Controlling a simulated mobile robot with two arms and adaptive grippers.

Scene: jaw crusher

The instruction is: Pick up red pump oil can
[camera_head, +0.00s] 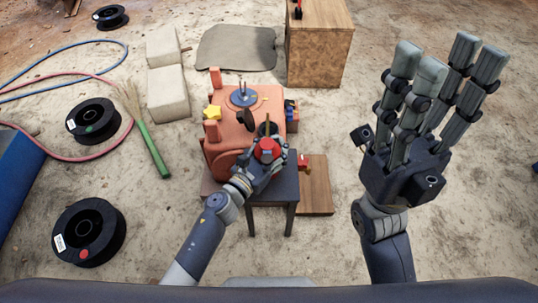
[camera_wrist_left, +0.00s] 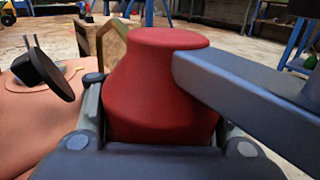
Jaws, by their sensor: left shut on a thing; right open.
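In the left wrist view the can (camera_wrist_left: 160,85) has a flared round top and a wide body. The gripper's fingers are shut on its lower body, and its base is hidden. A grey bar crosses the can's right side in that view. I cannot tell whether the can touches the surface below. My right gripper (camera_head: 442,75) is open and empty, raised over the floor at the right.
The orange-red machine (camera_head: 222,161) bears a yellow star-shaped knob (camera_head: 212,112) and stands by a small dark table (camera_head: 284,186). A wooden board (camera_head: 317,187) lies to its right. A wooden cabinet (camera_head: 320,55) stands behind. Black spools (camera_head: 88,232) and hoses lie left.

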